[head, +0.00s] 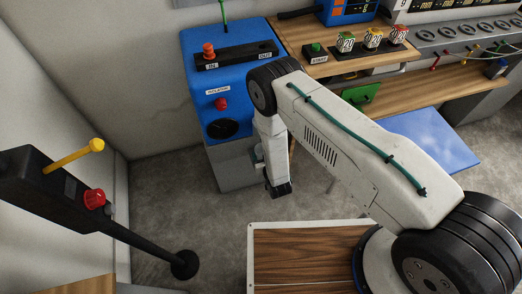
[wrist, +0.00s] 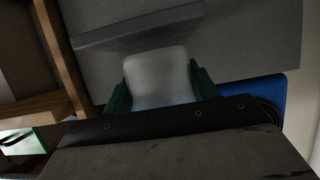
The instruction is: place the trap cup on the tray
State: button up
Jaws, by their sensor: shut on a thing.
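My gripper (wrist: 160,85) is shut on a pale, translucent cup (wrist: 158,75), which shows between its green fingers in the wrist view. I take this for the trap cup. Beyond the cup is a grey ledge or tray-like part (wrist: 135,30) against a grey panel; I cannot tell whether the cup touches it. In the head view my gripper (head: 258,160) hangs low beside the grey lower front of the blue machine. The cup is too small or hidden to make out there.
The blue machine (head: 205,90) with red knobs stands behind my gripper. A wooden bench (head: 300,40) with coloured buttons is to its right, with a blue panel (head: 435,138) lower down. A black stand (head: 45,190) with a yellow lever is at left.

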jog(key=w, duration=0.1)
jog(key=w+a, duration=0.1)
jog(key=w, duration=0.1)
jog(key=shift+w, duration=0.15)
jog(key=shift+f, duration=0.75)
jog(key=shift+f, duration=0.1)
jog(key=o, duration=1)
jog(key=shift+c, duration=0.2)
jog(key=shift+r, duration=0.2)
jog(key=v, duration=1.2)
